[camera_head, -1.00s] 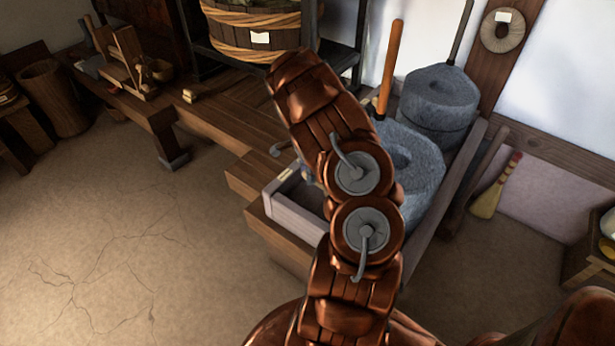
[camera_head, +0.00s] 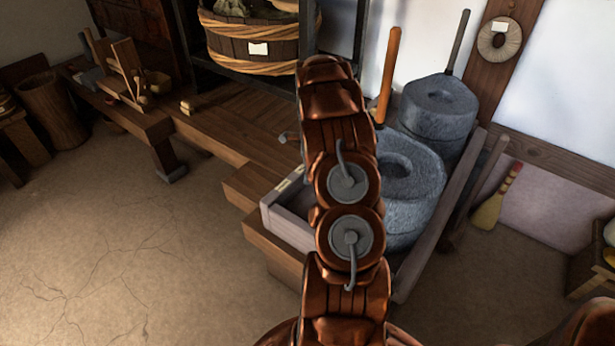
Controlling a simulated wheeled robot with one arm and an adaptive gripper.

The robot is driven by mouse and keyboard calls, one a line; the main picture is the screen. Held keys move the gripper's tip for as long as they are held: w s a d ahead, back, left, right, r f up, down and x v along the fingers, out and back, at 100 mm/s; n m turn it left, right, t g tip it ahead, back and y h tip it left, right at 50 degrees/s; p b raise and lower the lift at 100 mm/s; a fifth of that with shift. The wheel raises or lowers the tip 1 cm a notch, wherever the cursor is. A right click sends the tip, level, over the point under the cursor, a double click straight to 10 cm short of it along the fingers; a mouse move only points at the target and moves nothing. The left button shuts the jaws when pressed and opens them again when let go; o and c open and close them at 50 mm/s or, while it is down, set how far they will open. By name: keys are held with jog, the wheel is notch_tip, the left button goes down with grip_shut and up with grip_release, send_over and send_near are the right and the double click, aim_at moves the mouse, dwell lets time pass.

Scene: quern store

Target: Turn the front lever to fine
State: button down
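The near grey stone quern (camera_head: 425,185) sits in a pale wooden trough (camera_head: 285,222) and has an upright orange-brown wooden handle (camera_head: 388,75). My copper-coloured arm rises through the middle of the view and covers the left part of this quern and part of the trough. I cannot make out the front lever. A small grey curved piece (camera_head: 288,137) shows just left of my arm; I cannot tell whether it is a lever or part of my arm. My gripper is not visible, so its opening and any contact are hidden.
A second quern (camera_head: 438,105) stands behind, near the wall. A low wooden bench (camera_head: 215,130) runs left from the trough, below a rope-bound tub (camera_head: 280,50). The floor (camera_head: 110,240) at left is clear.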

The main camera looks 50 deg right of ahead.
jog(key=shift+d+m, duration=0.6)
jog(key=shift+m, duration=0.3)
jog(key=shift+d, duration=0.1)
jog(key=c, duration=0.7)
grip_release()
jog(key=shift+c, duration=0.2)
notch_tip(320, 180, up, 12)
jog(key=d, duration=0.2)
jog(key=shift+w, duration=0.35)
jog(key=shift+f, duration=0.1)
